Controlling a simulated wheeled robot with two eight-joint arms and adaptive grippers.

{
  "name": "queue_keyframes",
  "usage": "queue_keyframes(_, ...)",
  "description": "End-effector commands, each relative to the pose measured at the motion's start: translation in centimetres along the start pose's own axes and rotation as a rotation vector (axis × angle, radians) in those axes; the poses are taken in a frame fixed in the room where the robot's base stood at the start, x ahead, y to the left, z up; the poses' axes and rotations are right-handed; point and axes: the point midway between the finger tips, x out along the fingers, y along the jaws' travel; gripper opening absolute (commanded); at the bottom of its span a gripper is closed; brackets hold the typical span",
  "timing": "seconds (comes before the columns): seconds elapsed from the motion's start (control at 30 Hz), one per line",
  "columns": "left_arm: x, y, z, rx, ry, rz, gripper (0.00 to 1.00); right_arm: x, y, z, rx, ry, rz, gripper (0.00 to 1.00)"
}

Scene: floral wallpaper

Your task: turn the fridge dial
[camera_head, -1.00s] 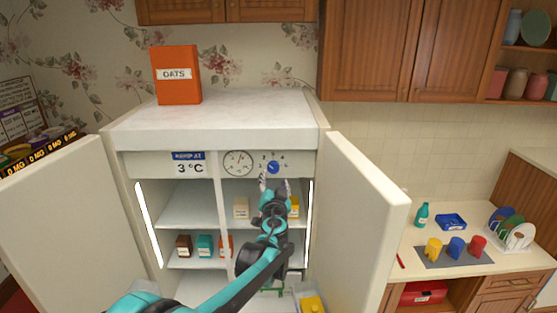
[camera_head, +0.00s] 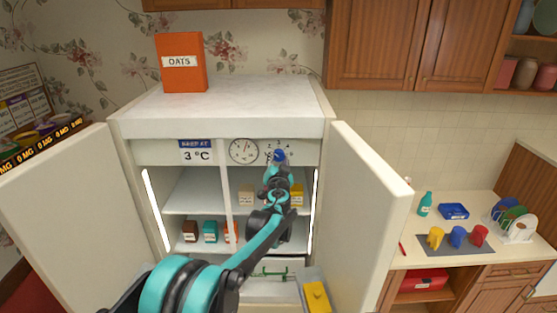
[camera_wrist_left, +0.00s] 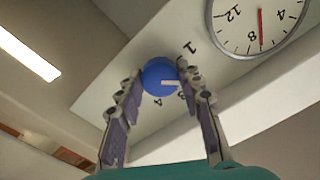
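The fridge dial (camera_head: 279,155) is a round blue knob on the control panel at the top of the fridge, with numbers around it. In the left wrist view the dial (camera_wrist_left: 160,77) has a white mark toward the right side, and part of the numbering is hidden by a finger. My left gripper (camera_head: 278,162) is at the dial. In the left wrist view my left gripper's (camera_wrist_left: 163,75) fingers are spread, one on each side of the knob. They look very close to its sides; contact is not clear. My right gripper is not in view.
A round gauge (camera_head: 243,151) and a temperature sign (camera_head: 197,152) are left of the dial. Both fridge doors (camera_head: 365,215) stand open. Small boxes (camera_head: 210,231) stand on the shelves. An orange oats box (camera_head: 181,64) stands on the fridge top (camera_head: 260,95). Mugs (camera_head: 457,237) are on the right counter.

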Motion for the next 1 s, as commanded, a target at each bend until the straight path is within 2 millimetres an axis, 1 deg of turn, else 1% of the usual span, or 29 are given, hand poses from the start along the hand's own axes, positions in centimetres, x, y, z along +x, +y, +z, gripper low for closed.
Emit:
queue_keyframes(0.27, 0.0, 0.1, 0.0, 0.015, 0.001, 0.002, 0.07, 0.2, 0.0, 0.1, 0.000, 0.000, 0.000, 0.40)
queue_keyframes(0.47, 0.0, 0.2, 0.1, 0.089, 0.001, 0.002, 0.07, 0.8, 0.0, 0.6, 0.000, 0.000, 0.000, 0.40)
queue_keyframes(0.67, -0.1, 0.2, 0.2, 0.232, 0.001, 0.002, 0.07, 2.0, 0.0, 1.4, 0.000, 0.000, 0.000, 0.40)
queue_keyframes(1.0, -0.1, 0.2, 0.1, 0.517, 0.002, 0.002, 0.07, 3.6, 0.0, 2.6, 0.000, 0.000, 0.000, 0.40)
